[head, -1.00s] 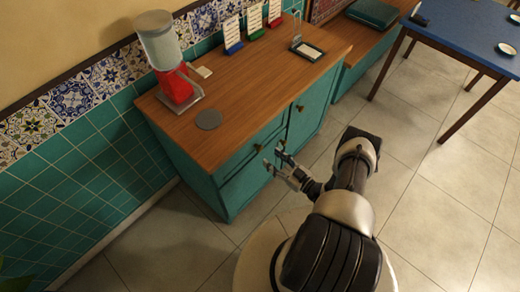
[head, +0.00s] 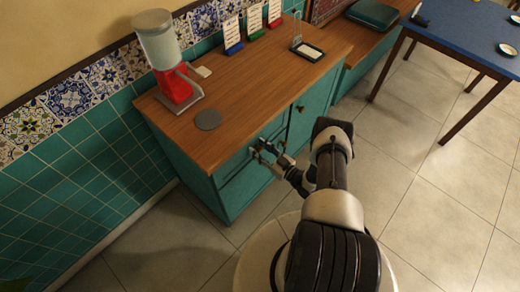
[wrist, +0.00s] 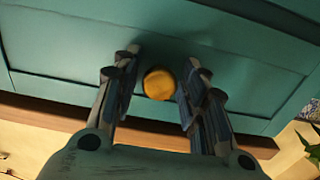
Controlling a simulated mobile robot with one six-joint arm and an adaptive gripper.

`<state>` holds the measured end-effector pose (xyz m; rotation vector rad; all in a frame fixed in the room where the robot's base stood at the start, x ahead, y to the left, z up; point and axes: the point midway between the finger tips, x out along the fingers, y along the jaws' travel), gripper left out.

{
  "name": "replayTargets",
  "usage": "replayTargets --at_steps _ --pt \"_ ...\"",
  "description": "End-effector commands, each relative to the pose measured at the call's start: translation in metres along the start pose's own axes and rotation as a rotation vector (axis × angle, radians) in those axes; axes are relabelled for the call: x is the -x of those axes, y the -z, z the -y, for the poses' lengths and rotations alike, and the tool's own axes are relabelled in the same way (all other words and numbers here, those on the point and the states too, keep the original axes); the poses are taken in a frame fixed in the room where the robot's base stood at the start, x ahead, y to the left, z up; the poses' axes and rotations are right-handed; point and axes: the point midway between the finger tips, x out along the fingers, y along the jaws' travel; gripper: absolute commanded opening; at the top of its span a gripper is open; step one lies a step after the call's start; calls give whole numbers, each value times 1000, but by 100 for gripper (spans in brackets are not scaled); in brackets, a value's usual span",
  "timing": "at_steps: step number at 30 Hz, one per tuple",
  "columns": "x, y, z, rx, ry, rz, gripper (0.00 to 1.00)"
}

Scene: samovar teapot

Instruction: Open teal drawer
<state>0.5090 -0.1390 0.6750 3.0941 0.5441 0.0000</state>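The teal drawer (head: 233,168) is the upper front panel of the teal cabinet, just under the wooden top, and looks closed. Its round brass knob (wrist: 159,83) shows in the wrist view, between my fingertips. My gripper (head: 264,150) is at the drawer front in the head view and hides the knob there. In the wrist view, my gripper (wrist: 160,75) is open, with one finger on each side of the knob and a small gap visible on both sides. The fingertips are close to the teal panel; I cannot tell if they touch it.
A red dispenser (head: 177,88), a grey disc (head: 208,120) and several small card stands are on the wooden top (head: 250,85). A cabinet door (head: 308,108) is to the right. A blue table (head: 470,35) stands far right. The tiled floor (head: 420,190) is clear.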

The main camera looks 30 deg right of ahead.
Motion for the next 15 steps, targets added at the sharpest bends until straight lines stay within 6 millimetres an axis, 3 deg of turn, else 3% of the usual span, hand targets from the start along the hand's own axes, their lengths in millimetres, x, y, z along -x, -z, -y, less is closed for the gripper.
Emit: replayTargets --at_steps 15 --pt "0 0 0 0 0 0 2"
